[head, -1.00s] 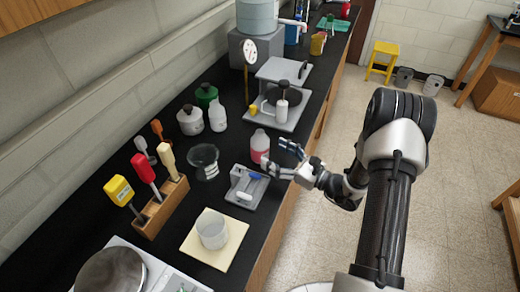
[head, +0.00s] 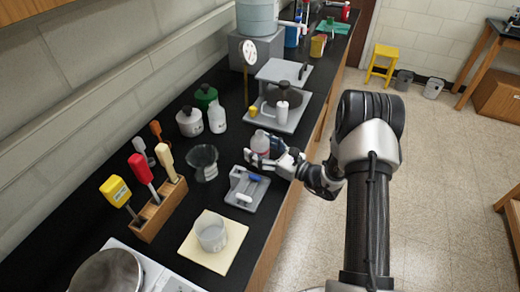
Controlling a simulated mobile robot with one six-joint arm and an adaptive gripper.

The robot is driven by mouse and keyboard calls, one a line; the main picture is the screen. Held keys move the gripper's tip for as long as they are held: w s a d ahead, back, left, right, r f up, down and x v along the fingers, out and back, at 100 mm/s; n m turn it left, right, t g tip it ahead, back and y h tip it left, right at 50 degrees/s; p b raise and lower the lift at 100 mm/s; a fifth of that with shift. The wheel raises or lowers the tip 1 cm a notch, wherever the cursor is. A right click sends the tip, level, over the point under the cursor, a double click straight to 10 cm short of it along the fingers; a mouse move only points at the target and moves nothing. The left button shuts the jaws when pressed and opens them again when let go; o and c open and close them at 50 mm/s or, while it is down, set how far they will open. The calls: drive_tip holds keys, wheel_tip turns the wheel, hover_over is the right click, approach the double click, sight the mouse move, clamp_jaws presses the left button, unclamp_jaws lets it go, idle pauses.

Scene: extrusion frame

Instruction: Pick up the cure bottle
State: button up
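A small clear bottle with pink content and a white cap (head: 261,141) stands upright near the front edge of the black counter; I take it as the cure bottle, though no label is readable. My gripper (head: 264,156) reaches in from the right at the bottle's height. One finger is on the near side of the bottle and the other on its far right side. The fingers and hand hide the bottle's lower part. I cannot tell whether the fingers touch it.
A grey tray with small tools (head: 247,190) lies just nearer than the gripper. A grey stand with a white-handled device (head: 282,112) is behind. A beaker (head: 212,232) sits on a cream pad.

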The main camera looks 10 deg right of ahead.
drive_tip(key=c, duration=1)
drive_tip(key=shift+c, duration=0.2)
wheel_tip(320, 180, up, 20)
drive_tip(key=p, duration=0.5)
